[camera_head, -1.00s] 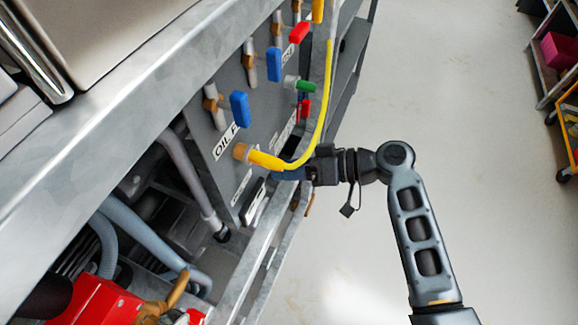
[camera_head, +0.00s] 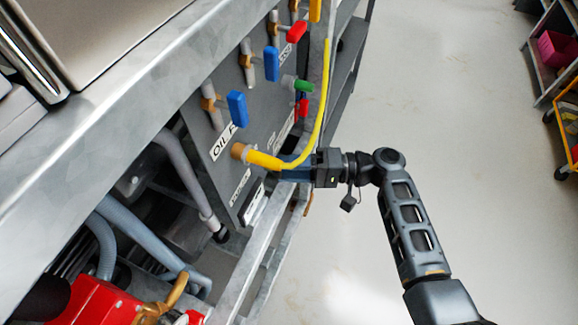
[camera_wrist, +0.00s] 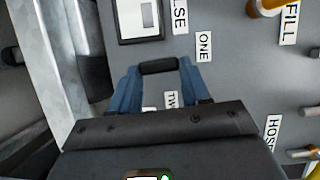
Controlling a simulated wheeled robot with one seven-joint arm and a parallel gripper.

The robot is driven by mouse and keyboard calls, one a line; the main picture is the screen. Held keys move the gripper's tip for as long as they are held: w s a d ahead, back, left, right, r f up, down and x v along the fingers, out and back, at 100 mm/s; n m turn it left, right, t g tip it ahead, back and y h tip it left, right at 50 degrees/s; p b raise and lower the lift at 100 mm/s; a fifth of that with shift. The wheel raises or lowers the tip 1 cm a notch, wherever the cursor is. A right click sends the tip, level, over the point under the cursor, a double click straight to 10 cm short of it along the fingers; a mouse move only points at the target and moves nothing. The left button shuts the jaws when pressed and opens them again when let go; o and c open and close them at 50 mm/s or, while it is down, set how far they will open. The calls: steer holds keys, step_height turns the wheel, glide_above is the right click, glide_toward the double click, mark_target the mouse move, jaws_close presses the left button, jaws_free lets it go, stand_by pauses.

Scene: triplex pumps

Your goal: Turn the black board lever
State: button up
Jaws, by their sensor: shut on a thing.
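The black board lever (camera_wrist: 159,66) shows in the wrist view as a short, dark, rounded handle lying crosswise in front of the grey panel. It sits between the two blue fingertips of my gripper (camera_wrist: 158,72), which is shut on it. "ONE" (camera_wrist: 203,46) and partly hidden "TWO" labels are beside and below it. In the head view my gripper (camera_head: 288,174) reaches left to the panel, just behind the lower end of the yellow hose. The lever is hidden there by the hose and fingers.
The yellow hose (camera_head: 322,110) hangs close over my fingers. Blue (camera_head: 237,108), red (camera_head: 297,31) and green (camera_head: 304,87) valve handles stick out of the panel above. A metal frame rail (camera_head: 262,262) runs below.

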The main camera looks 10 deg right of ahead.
steer(key=shift+f+m, duration=0.1)
steer(key=shift+m, duration=0.4)
steer(key=o, duration=1.1)
steer(key=shift+c, duration=0.2)
steer(key=s+d, duration=0.1)
steer(key=d, duration=0.6)
steer(key=shift+s+d, duration=0.25)
steer(key=shift+d, duration=0.1)
